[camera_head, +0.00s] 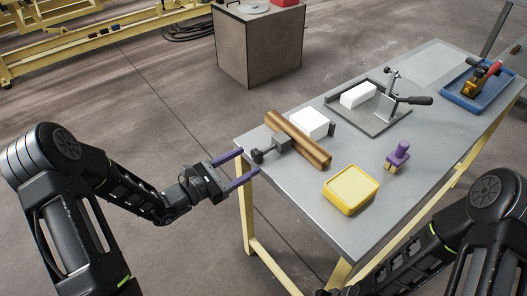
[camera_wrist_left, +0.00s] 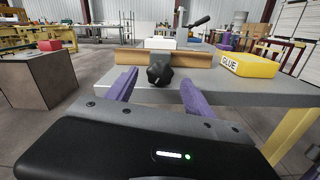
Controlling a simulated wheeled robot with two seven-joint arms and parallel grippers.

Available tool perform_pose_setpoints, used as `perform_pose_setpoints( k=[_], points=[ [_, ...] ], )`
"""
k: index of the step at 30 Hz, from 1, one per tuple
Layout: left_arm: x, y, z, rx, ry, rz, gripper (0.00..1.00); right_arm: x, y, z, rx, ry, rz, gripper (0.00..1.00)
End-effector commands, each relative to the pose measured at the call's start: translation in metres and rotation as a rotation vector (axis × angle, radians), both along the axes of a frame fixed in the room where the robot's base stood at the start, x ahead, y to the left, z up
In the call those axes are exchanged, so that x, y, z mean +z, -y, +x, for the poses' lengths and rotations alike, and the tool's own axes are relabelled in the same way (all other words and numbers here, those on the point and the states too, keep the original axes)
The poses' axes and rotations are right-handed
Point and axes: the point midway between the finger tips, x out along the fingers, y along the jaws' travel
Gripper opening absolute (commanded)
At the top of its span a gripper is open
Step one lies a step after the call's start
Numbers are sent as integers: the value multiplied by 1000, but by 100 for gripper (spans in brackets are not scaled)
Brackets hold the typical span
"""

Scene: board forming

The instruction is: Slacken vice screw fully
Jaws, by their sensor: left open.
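The vice screw ends in a dark knob (camera_head: 257,156) that sticks out over the table's near left edge. In the left wrist view the knob (camera_wrist_left: 160,74) faces me, centred between and ahead of my purple fingertips. My left gripper (camera_head: 242,165) is open, with its fingers pointing at the knob and a small gap to it. The vice body (camera_head: 279,143) sits on the table behind the knob, against a brown wooden bar (camera_head: 298,140). A white block (camera_head: 311,122) is behind the bar. My right gripper is not clearly in view; only its arm shows at lower right.
On the grey table (camera_head: 350,225) are a yellow glue box (camera_head: 351,189), a purple-handled tool (camera_head: 398,154), a clamp fixture (camera_head: 385,105) with a white block, and a blue tray (camera_head: 470,88). A brown cabinet (camera_head: 250,55) stands behind on the floor.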

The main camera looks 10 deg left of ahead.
Motion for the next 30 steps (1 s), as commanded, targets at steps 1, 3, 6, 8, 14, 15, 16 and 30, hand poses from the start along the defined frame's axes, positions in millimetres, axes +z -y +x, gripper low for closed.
perform_pose_setpoints(
  k=[1,3,6,8,14,15,16,30],
  points=[
    [0,4,3,-3,0,-1,61,1,0,0,0,0,0,61],
    [1,10,10,-3,0,-2,61,2,0,0,0,0,0,61],
    [1,20,22,-4,0,-2,61,4,0,0,0,0,0,61],
    [1,26,30,-4,0,-2,61,5,0,0,0,0,0,61],
    [1,42,50,-2,0,-3,61,8,0,0,0,0,0,61],
    [1,44,52,-1,1,-2,61,8,0,0,0,0,0,61],
    [1,45,53,-1,0,-1,61,8,0,0,0,0,0,61],
    [0,46,55,-1,-1,-1,47,8,0,0,0,0,0,61]
  ],
)
